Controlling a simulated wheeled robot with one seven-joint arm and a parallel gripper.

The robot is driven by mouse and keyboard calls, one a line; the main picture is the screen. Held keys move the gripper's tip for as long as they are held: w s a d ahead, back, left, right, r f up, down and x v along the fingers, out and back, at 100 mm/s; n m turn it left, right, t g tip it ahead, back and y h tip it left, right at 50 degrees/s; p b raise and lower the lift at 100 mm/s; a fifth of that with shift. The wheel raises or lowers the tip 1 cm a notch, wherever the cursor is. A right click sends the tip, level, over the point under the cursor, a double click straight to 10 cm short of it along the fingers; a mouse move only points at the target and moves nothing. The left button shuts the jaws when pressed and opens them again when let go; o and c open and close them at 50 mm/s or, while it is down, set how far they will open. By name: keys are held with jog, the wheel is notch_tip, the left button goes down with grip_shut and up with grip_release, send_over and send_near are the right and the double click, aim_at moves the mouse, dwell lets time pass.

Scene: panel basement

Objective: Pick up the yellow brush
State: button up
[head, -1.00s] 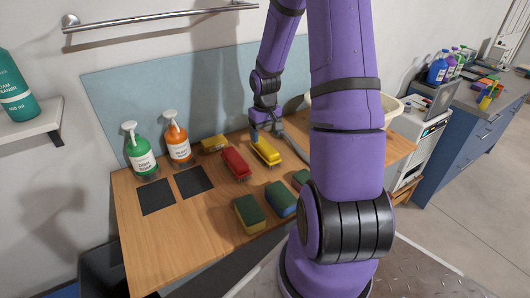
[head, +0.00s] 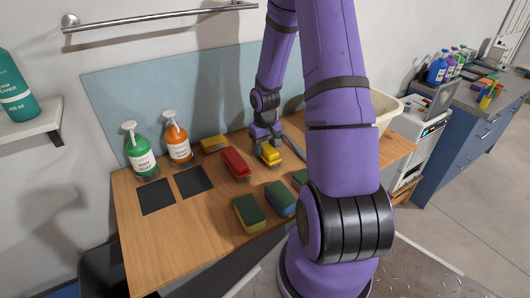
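A yellow brush (head: 270,156) lies on the wooden table beside a red brush (head: 235,163). My gripper (head: 265,147) points down over the yellow brush's back part, with its fingers at or around it. My gripper hides part of the brush. I cannot tell whether the fingers are closed on it or only around it. The brush appears to rest on the table.
Several green-topped sponges (head: 249,214) lie in front. Green (head: 142,155) and orange (head: 177,143) pump bottles stand at the left, behind two dark squares (head: 194,181). A cream basin (head: 384,112) stands at the right.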

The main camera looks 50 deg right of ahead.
aim_at(265, 145)
jog(key=shift+r, duration=0.1)
notch_tip(265, 145, up, 10)
jog(key=shift+f, duration=0.1)
dwell(0.5)
jog(key=o, duration=0.5)
jog(key=shift+c, duration=0.2)
jog(key=c, duration=0.3)
